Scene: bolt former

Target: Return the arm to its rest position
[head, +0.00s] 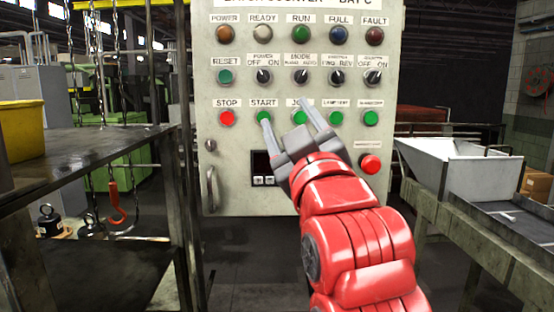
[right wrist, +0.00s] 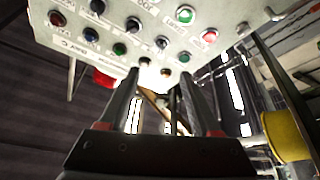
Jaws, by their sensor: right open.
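My right arm (head: 350,230) is red and reaches up from the bottom right of the head view toward a grey control panel (head: 225,170). My right gripper (head: 284,120) is open and empty in front of the panel, its fingertips overlapping the row with the green START button (head: 264,117) and the JOG button (head: 299,118). I cannot tell whether a fingertip touches the panel. In the right wrist view the gripper (right wrist: 160,80) has its two fingers apart, with the panel (right wrist: 150,25) above and beyond them. My left gripper does not show.
A dark metal shelf (head: 80,165) with a yellow bin (head: 22,130) stands at the left. An orange hook (head: 115,203) hangs on chains there. A pale hopper (head: 450,165) sits on a bench at the right. A red button (head: 370,164) is low on the panel.

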